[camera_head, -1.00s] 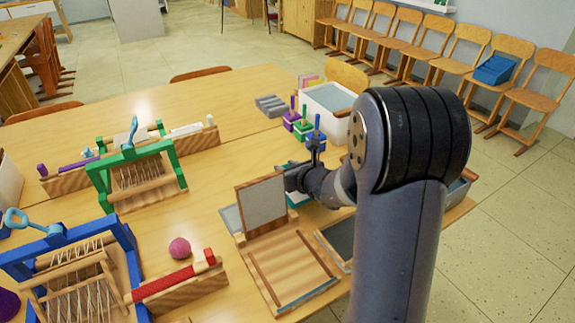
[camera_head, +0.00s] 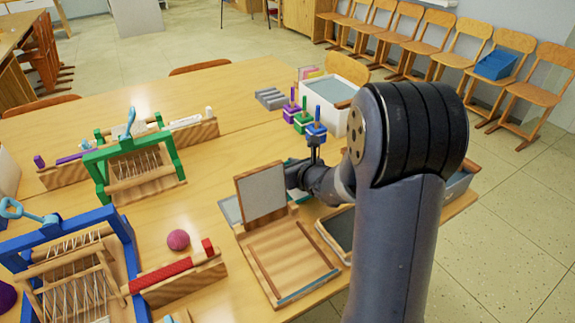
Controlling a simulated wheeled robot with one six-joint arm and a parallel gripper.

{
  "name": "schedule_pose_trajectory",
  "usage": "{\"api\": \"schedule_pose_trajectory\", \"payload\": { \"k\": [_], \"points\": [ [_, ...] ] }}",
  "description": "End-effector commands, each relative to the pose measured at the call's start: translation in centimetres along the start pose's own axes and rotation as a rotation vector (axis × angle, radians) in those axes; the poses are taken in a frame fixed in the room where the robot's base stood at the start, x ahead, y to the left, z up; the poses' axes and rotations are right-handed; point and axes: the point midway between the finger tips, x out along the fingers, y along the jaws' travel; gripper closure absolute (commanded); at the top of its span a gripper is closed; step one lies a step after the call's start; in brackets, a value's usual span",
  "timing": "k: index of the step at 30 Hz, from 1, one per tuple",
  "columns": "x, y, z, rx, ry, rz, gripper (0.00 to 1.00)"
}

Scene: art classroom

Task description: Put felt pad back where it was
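A wooden hinged frame (camera_head: 285,262) lies open at the table's front, with an upright grey panel (camera_head: 263,197) at its back left. My gripper (camera_head: 296,176) is at the panel's right edge; the panel and my wrist hide its fingertips, so I cannot tell whether it holds anything. A grey flat piece (camera_head: 229,209) shows behind the panel, with a teal edge (camera_head: 301,196) to its right. A dark grey pad lies in a wood-edged tray (camera_head: 342,221) right of the frame. I cannot tell which of these grey pieces is the felt pad.
Purple, green and blue handled blocks (camera_head: 303,121) stand behind my wrist, near a white bin (camera_head: 334,97). Green (camera_head: 134,166) and blue (camera_head: 75,265) looms, a pink ball (camera_head: 178,240) and a red-wound wooden holder (camera_head: 178,275) fill the left.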

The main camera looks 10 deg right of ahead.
Motion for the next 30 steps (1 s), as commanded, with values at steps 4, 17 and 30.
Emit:
{"api": "schedule_pose_trajectory", "payload": {
  "k": [4, 17, 30],
  "points": [
    [0.14, -0.01, -0.32, 0.0, 0.0, 0.0, 0.95],
    [0.23, -0.01, -0.53, 0.0, 0.0, 0.0, 0.53],
    [-0.41, -0.05, -0.46, 0.0, -0.001, -0.001, 0.45]
  ]
}}
